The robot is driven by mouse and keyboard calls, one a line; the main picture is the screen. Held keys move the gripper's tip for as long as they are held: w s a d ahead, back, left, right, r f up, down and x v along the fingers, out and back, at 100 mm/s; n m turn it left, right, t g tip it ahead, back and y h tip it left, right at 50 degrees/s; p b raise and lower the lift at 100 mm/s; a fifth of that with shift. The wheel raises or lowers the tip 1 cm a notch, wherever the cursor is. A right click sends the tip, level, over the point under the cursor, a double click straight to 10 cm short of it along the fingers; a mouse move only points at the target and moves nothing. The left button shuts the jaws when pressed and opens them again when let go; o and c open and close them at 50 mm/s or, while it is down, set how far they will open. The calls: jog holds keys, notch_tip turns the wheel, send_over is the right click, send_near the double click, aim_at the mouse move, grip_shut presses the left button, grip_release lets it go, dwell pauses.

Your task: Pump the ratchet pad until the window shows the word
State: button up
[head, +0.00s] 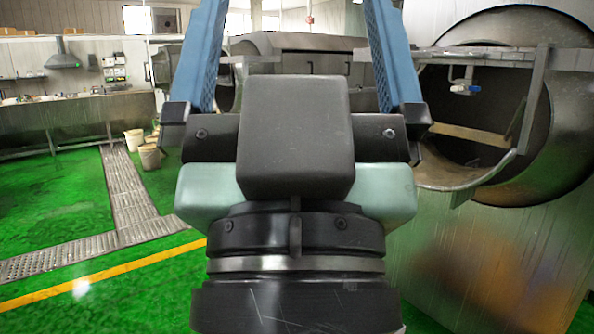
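My gripper (294,30) fills the middle of the head view, seen from behind its dark wrist and palm housing. Its two blue fingers run up on either side with a wide gap between them, and their tips are cut off by the top edge. I see nothing held in the visible part of the gap. I cannot make out a ratchet pad or a window with a word; my gripper and wrist hide much of the middle.
Buckets (150,155) and a long counter (60,125) are at the back left. Green floor with a yellow line (100,273) is clear at the left.

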jog(key=shift+r, duration=0.35)
grip_shut()
dwell(0.3)
dwell(1.2)
